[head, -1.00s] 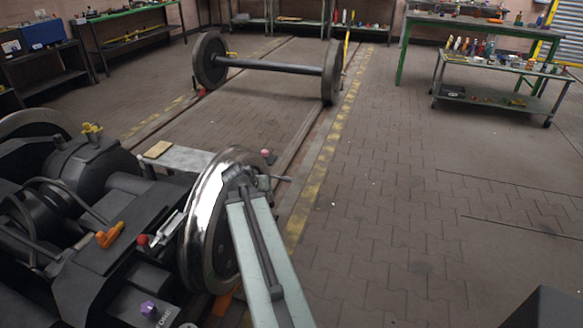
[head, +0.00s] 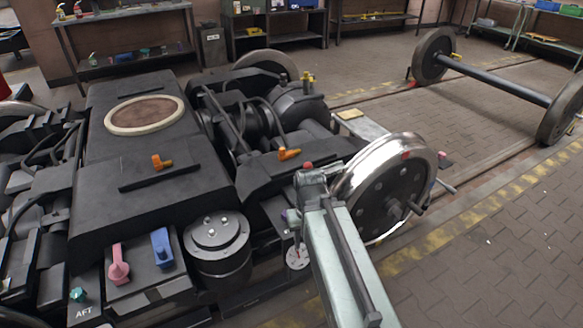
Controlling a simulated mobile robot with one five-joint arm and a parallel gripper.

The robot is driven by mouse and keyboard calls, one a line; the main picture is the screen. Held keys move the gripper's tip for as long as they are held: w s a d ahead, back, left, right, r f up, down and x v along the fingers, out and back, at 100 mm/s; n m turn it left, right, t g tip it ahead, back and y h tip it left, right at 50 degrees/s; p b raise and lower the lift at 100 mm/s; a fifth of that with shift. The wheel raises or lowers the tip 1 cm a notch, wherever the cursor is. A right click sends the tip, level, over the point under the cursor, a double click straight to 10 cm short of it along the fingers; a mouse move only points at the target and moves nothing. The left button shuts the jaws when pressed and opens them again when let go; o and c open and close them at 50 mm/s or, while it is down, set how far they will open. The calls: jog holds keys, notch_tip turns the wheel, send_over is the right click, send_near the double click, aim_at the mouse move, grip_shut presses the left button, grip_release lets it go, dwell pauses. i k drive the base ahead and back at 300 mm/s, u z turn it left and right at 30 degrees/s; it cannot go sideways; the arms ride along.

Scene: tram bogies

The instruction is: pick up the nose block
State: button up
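I cannot tell for certain which piece is the nose block. A small tan block (head: 350,114) lies on a light grey plate behind the shiny wheel. A pink handle-like piece (head: 118,264) and a blue piece (head: 162,247) stand on the dark panel at the near end of the bogie (head: 150,200). Orange pieces lie on top of the bogie (head: 161,162) and near the wheel (head: 289,153). My gripper (head: 300,200) is at the end of my pale arm, beside the shiny wheel and over the bogie's near side. Its fingers are not clear.
The shiny wheel (head: 385,185) stands right of my arm. A loose wheelset (head: 495,80) rests on the rails at the back right. A round black cylinder (head: 217,250) stands near the front. Benches line the back wall. Paved floor is free at the lower right.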

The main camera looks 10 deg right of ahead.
aim_at(283, 155)
jog(key=z, duration=0.05)
jog(key=k, duration=0.2)
jog(key=z, duration=1.9)
jog(key=i, duration=1)
jog(key=u, duration=3.75)
jog(key=i, duration=0.55)
